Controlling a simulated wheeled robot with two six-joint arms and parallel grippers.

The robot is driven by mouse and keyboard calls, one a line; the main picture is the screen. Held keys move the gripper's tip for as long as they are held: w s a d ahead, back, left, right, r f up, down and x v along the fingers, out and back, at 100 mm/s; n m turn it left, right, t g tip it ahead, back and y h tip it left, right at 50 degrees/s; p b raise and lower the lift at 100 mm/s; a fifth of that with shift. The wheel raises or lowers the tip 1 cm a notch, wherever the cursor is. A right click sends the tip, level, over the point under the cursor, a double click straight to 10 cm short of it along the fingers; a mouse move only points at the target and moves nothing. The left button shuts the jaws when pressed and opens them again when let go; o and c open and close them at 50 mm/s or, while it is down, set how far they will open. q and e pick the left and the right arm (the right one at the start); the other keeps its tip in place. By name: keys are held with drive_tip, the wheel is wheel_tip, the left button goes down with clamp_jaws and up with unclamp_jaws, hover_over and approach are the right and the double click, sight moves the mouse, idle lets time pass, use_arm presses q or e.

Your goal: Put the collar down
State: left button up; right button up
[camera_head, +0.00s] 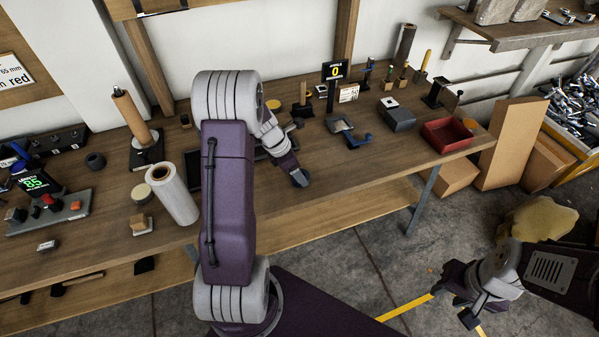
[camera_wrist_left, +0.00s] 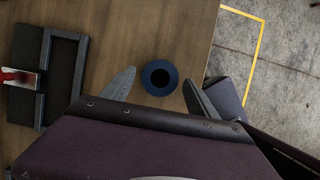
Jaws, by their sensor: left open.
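A round dark blue collar (camera_wrist_left: 159,78) with a black centre shows in the left wrist view, seen from above against the wooden bench. It lies between the two fingers of my left gripper (camera_wrist_left: 158,92), with a gap to each finger. The gripper is open; how high the fingers are above the bench is hard to tell. In the head view my left gripper (camera_head: 298,176) is low over the front part of the bench, and its arm hides part of the scene. My right gripper (camera_head: 468,312) is at the lower right, away from the bench; its jaw opening is unclear.
The bench (camera_head: 350,180) is bare right of my left gripper. A dark frame (camera_wrist_left: 45,80) lies left of the collar. A white roll (camera_head: 172,195) stands left of my arm. A red bin (camera_head: 447,134) is at the right end. A yellow floor line (camera_head: 405,307) runs in front.

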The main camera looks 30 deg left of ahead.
use_arm(q)
drive_tip(key=p+v, duration=0.2)
drive_tip(key=v, duration=0.8)
drive_tip(key=s+d+f+m+g+y, duration=0.1)
drive_tip(key=s+d+m, duration=0.6)
drive_tip(key=m, duration=0.7)
drive_tip(key=s+d+f+m+g+y, duration=0.1)
drive_tip(key=s+d+f+m, duration=0.1)
drive_tip(key=s+d+m, duration=0.5)
drive_tip(key=m, duration=0.6)
drive_tip(key=shift+d+m+y, duration=0.2)
drive_tip(key=shift+m+y, duration=0.1)
drive_tip(key=shift+m, duration=0.1)
